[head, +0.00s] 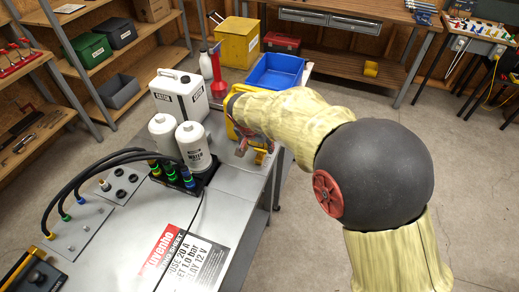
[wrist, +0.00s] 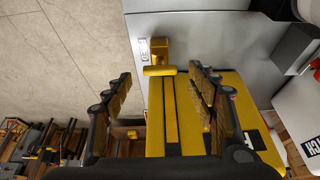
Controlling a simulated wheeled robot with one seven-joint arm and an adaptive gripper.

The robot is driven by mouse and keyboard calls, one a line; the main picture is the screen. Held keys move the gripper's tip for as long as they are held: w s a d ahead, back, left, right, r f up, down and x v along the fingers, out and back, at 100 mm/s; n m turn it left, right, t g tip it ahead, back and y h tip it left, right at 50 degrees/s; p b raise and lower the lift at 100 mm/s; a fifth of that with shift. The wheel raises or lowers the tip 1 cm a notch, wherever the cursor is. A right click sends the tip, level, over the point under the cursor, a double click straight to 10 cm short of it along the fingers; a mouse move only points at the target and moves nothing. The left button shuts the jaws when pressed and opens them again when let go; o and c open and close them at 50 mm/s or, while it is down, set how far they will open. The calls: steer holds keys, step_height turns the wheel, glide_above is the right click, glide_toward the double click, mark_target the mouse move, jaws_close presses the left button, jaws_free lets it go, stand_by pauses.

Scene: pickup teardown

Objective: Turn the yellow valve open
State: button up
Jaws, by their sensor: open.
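My gripper (wrist: 160,74) is open, with one finger to the left of the handle and one to the right. The handle appears between the fingertips or just beyond them; I cannot tell whether they touch it. Nothing is held. In the head view my gripper (head: 250,138) is at the bench's right edge, partly hidden by my arm.
A yellow case with black stripes (wrist: 180,118) lies close by the fingers in the wrist view. On the bench (head: 215,208) stand white canisters (head: 195,146), a white jug (head: 178,96) and a blue bin (head: 275,72). The concrete floor right of the bench is clear.

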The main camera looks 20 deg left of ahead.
mark_target(260, 153)
steer(key=shift+x, duration=1.25)
steer(key=c, duration=0.3)
steer(key=c, duration=0.8)
steer(key=shift+c, duration=0.4)
